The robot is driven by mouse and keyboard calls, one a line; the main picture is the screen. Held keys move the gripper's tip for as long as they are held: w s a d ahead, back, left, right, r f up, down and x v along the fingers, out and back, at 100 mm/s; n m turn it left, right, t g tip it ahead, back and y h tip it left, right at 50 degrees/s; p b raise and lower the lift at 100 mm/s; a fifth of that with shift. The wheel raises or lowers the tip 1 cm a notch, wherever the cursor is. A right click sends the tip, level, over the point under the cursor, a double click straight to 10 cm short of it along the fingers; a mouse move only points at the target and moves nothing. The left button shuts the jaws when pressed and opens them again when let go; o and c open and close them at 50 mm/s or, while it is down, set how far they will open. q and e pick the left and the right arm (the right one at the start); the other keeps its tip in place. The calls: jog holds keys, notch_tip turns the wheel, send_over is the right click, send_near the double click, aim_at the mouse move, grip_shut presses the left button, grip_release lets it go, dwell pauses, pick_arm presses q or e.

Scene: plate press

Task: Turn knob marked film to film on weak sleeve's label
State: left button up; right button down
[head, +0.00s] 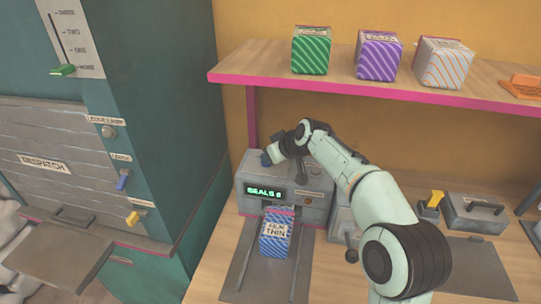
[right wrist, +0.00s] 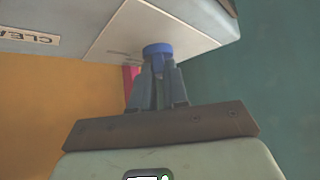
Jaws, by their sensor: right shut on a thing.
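My right gripper (head: 272,155) is at the upper left of the grey sealing machine (head: 318,190), shut on a blue knob. In the right wrist view the fingers (right wrist: 158,72) close on the blue knob (right wrist: 157,48), which sits on the machine's pale face. The knob's marking and setting cannot be read. A blue striped sleeve (head: 274,243) stands on the track in front of the machine. Its label (head: 276,229) appears to read "FILM THIN". The green display (head: 264,191) appears to read "SEALS 6". My left gripper is out of view.
A shelf (head: 290,78) above holds a green (head: 311,50), a purple (head: 379,55) and a white-orange striped sleeve (head: 443,63). A teal cabinet (head: 150,70) with a despatch shutter (head: 45,163) stands left. A grey box (head: 475,213) with a handle sits right. My right arm crosses the bench.

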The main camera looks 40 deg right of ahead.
jog(key=shift+f, duration=0.25)
jog(key=c, duration=1.1)
grip_release()
jog(key=shift+c, duration=0.2)
jog(key=shift+r, duration=0.15)
jog(key=v, duration=1.3)
jog(key=shift+s+a, duration=0.1)
